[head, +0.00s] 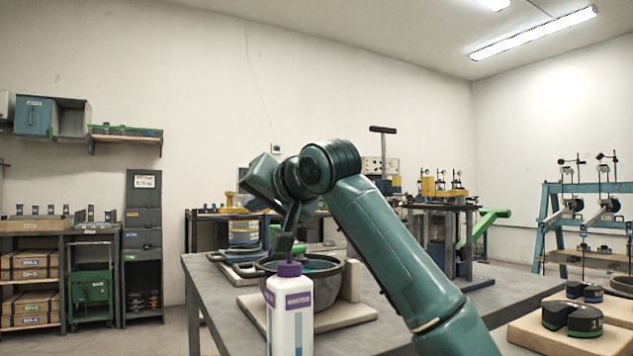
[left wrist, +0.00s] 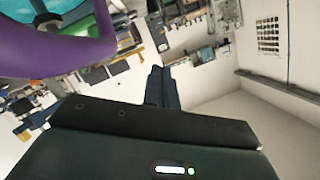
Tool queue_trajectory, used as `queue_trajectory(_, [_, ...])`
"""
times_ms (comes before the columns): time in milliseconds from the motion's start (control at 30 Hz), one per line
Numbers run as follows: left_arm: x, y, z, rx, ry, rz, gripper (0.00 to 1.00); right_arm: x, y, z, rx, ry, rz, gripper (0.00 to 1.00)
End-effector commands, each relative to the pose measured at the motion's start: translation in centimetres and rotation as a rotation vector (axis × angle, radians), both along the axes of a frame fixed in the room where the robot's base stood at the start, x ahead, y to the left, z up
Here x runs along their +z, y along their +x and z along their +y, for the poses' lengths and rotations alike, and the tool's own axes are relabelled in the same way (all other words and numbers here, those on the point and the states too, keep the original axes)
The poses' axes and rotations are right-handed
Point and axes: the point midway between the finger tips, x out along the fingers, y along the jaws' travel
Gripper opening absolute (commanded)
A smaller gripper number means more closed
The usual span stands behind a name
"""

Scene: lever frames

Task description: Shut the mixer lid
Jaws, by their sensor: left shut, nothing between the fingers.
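A dark grey round bowl (head: 328,285), teal inside, stands on a pale board on the table; it looks like the mixer's bowl. My left gripper (head: 285,242) points down at the bowl's near-left side, just above the bottle cap in the picture; whether it touches anything is unclear. Its fingers (left wrist: 160,90) are shut and empty in the left wrist view. A thick purple curved rim (left wrist: 70,45) with teal inside fills that view's top left; I cannot tell which part it is. I cannot make out the lid; my arm covers part of the area behind the bowl. My right gripper is not in view.
A white bottle with a purple cap (head: 290,310) stands in front of the bowl. The grey table (head: 215,290) is bare at its left. Dark round parts (head: 572,318) sit on a wooden board at the right. Shelves (head: 60,255) stand at the far left.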

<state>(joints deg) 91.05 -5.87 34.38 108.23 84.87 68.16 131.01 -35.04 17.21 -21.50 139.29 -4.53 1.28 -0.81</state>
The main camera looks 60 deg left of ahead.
Motion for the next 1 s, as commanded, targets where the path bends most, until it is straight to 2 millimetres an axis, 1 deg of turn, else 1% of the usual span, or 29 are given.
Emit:
queue_trajectory(33, [1.6, -0.6, -0.2, 0.001, 0.0, -0.005, 0.0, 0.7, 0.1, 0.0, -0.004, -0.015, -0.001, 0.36])
queue_trajectory(67, [2.3, -0.9, -0.3, 0.002, 0.001, -0.006, 0.0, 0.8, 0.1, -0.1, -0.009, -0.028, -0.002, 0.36])
queue_trajectory(100, [3.3, -1.4, -0.4, 0.002, 0.001, -0.006, 0.0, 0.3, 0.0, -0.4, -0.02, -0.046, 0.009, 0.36])
queue_trajectory(133, [3.2, -1.4, -1.1, 0.0, 0.002, -0.004, 0.0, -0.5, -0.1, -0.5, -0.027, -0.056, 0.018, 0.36])
queue_trajectory(167, [3.2, -1.4, -1.9, -0.001, 0.002, -0.002, 0.0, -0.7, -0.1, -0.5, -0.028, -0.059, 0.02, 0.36])
queue_trajectory(300, [4.1, -1.9, -5.0, -0.001, 0.002, -0.002, 0.0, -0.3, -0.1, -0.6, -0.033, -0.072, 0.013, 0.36])
queue_trajectory(400, [4.6, -2.1, -6.9, -0.001, 0.001, 0.0, 0.0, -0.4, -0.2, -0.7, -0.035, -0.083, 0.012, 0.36])
queue_trajectory(533, [5.1, -2.4, -8.7, 0.0, 0.001, 0.0, 0.0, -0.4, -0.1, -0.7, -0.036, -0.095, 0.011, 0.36])
queue_trajectory(700, [5.4, -2.6, -9.8, 0.002, 0.0, 0.0, 0.0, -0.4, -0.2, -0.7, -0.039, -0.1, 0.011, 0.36])
queue_trajectory(1000, [5.4, -2.7, -9.9, 0.003, 0.0, 0.0, 0.0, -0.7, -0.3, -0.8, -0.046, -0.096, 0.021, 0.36])
